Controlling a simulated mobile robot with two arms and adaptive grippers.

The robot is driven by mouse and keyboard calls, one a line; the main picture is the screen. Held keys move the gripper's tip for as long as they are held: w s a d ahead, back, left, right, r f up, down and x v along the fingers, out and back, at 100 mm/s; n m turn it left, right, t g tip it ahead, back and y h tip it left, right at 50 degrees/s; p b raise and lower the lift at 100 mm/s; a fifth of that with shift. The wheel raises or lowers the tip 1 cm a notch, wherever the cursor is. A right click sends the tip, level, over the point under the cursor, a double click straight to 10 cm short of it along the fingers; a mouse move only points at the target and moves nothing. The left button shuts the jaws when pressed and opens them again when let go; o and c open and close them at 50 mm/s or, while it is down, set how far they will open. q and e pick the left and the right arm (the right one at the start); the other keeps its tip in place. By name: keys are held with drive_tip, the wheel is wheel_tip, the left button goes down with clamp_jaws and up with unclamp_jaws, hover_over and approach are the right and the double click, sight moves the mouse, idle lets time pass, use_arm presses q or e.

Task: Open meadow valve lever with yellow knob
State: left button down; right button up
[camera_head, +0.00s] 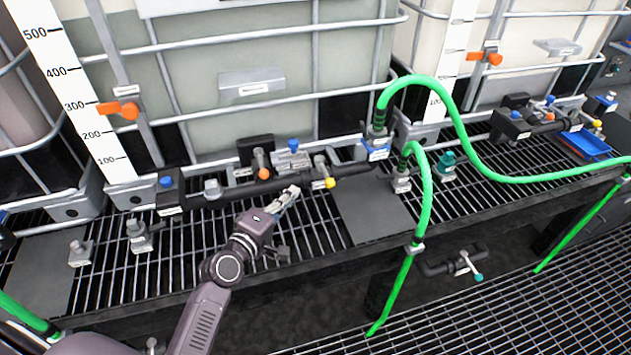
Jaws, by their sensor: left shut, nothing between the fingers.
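A valve lever with a yellow knob (330,183) sits at the right part of the near black manifold pipe (225,190), in front of the middle tote. Its labels are too small to read, so I cannot tell which valve is named meadow. My left gripper (290,194) is shut and empty, just left of and slightly below this yellow knob, apart from it. Another lever with a yellow knob (597,123) shows on the manifold at the far right. My right gripper is not in view.
An orange-knobbed lever (263,173) and a blue-knobbed valve (293,145) stand close on the manifold. A green hose (427,200) arches right of the yellow knob. Caged totes (240,85) rise behind. Bare grating (315,235) lies in front.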

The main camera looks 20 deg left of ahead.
use_arm(q)
approach(324, 171)
drive_tip(key=w+a, duration=0.2)
drive_tip(key=w, duration=0.1)
drive_tip(key=w+d, duration=0.1)
drive_tip(key=w+d+f+p, duration=0.1)
drive_tip(key=d, duration=0.1)
drive_tip(key=shift+f, duration=0.25)
